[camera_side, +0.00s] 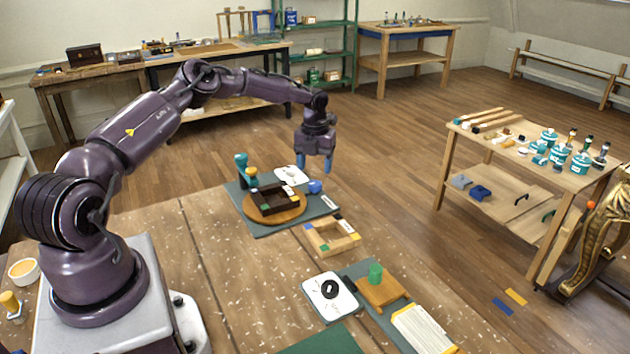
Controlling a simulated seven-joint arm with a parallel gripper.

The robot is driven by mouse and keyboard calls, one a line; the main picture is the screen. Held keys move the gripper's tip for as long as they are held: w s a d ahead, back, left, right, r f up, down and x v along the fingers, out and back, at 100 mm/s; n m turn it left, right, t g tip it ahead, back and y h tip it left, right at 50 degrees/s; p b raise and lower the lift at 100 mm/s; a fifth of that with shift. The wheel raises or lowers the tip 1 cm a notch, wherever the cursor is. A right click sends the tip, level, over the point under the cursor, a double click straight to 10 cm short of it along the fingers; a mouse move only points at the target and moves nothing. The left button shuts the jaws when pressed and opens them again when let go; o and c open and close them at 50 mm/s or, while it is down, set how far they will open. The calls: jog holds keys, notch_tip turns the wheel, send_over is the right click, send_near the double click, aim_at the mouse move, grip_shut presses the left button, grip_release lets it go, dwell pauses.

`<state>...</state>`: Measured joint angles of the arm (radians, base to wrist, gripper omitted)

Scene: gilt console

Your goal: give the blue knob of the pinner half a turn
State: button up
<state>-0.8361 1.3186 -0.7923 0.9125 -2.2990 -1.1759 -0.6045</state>
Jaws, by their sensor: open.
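The pinner stands on a dark green mat (262,229) near the far edge of the table. I see a round wooden plate (290,216) with a dark brown frame (262,203) on it. The blue knob (315,187) sits at the right side of this group. My gripper (314,170) points down with its two blue fingers apart and empty. It appears above the knob in the picture, with a small gap between fingertips and knob. The exact depth between them is hard to tell.
Close by stand a teal post (241,165), a yellow-topped peg (252,173) and a white plate (290,175). A light wooden frame (332,237), a white plate with a black ring (330,290) and a green knob on a board (375,273) lie nearer. The table's left middle is clear.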

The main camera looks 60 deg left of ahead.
aim_at(315, 183)
jog(key=shift+f, duration=2.6)
jog(key=c, duration=0.9)
